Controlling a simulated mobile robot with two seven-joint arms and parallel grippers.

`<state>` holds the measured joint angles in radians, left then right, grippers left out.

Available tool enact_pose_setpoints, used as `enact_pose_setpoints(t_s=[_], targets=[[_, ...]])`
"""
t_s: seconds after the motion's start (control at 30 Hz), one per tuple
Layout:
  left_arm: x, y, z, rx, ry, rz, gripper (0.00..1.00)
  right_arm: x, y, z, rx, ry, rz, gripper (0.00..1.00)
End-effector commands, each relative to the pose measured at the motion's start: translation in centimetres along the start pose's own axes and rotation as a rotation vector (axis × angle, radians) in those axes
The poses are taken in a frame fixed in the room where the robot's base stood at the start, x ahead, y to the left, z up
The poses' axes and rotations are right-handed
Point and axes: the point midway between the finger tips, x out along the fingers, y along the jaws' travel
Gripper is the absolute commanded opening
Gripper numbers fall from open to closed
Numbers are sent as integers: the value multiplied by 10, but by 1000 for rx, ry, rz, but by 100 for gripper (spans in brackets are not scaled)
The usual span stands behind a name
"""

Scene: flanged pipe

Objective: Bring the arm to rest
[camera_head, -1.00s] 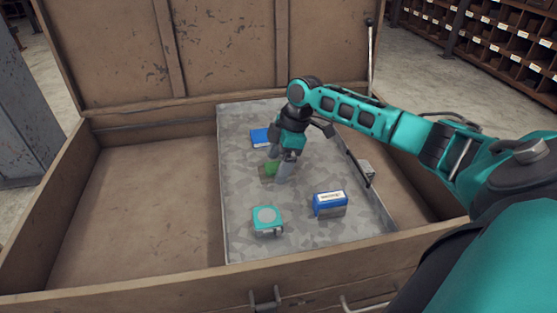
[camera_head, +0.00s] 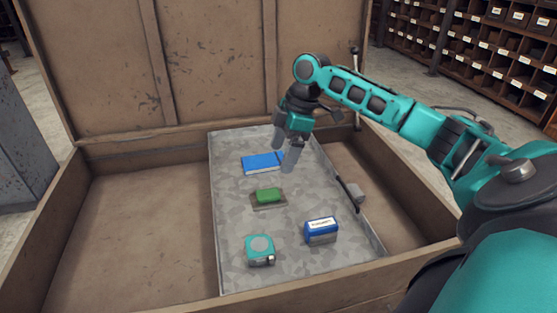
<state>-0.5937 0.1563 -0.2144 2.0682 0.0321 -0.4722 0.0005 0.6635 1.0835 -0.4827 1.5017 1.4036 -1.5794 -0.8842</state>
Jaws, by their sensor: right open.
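My right arm comes in from the right, and its gripper (camera_head: 284,158) is open and empty above the metal tray (camera_head: 237,219). The gripper hangs pointing down, over the tray's far half, and overlaps the right end of a blue flat item (camera_head: 262,163) in the picture. A green block (camera_head: 268,195) on a dark base lies in the tray's middle, apart from the gripper. My left gripper is not in view.
A teal tape measure (camera_head: 260,249) and a blue box with a white label (camera_head: 321,230) lie in the near part of the tray. The tray sits in a large wooden chest (camera_head: 130,225) with its lid raised. The chest's left part is empty. Shelves (camera_head: 480,45) stand behind at right.

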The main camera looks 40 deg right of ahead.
Motion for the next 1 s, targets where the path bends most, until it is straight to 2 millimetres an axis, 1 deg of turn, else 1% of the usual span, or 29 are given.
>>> enact_pose_setpoints(t_s=[0.1,0.4,0.67,0.77,0.87,0.93,1.0], targets=[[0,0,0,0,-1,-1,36,-4,0,0,0,0,1,89],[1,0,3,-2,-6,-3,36,-4,0,0,0,0,0,89],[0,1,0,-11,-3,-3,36,-6,0,0,0,0,0,89],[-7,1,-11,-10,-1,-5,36,-18,0,-4,0,0,1,89],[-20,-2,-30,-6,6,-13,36,-44,0,-12,0,0,1,89],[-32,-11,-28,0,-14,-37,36,-65,0,-19,0,0,1,89],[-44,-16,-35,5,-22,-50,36,-86,0,-25,0,0,1,89]])
